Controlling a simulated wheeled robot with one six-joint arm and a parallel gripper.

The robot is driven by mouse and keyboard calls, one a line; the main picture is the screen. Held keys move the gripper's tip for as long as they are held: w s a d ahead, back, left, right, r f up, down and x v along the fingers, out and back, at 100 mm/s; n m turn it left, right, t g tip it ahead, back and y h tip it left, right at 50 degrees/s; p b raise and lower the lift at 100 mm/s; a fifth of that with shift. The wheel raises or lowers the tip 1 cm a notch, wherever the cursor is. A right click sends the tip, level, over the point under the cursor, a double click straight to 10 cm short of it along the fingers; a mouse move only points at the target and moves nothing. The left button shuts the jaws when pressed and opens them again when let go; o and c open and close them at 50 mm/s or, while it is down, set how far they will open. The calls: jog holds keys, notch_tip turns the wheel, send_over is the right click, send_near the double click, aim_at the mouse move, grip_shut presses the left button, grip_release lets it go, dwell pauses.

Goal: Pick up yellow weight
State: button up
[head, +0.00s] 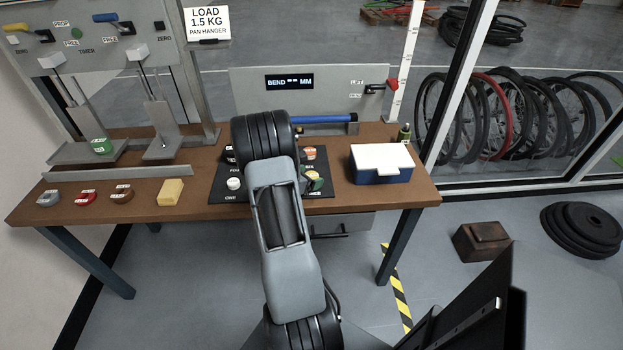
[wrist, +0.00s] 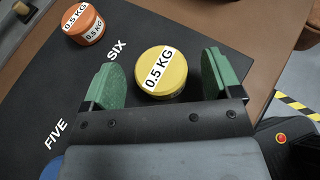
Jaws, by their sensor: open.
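The yellow weight (wrist: 162,72), a round disc labelled 0.5 KG, sits on a black mat (wrist: 145,22) beside the word SIX in the wrist view. My gripper (wrist: 160,80) is open, with one green finger pad on each side of the weight. A gap shows between each pad and the weight, so I see no contact.
An orange 0.5 KG weight (wrist: 84,24) stands on the mat's far left; it also shows in the head view (head: 309,153). A blue box with a white lid (head: 381,163) is right of the mat. A yellow block (head: 170,192) lies left on the wooden table (head: 225,208).

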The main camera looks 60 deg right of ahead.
jog(key=shift+s+d+f, duration=0.1)
jog(key=shift+d+f, duration=0.05)
jog(key=shift+d, duration=0.2)
jog(key=c, duration=1.3)
jog(key=shift+c, duration=0.2)
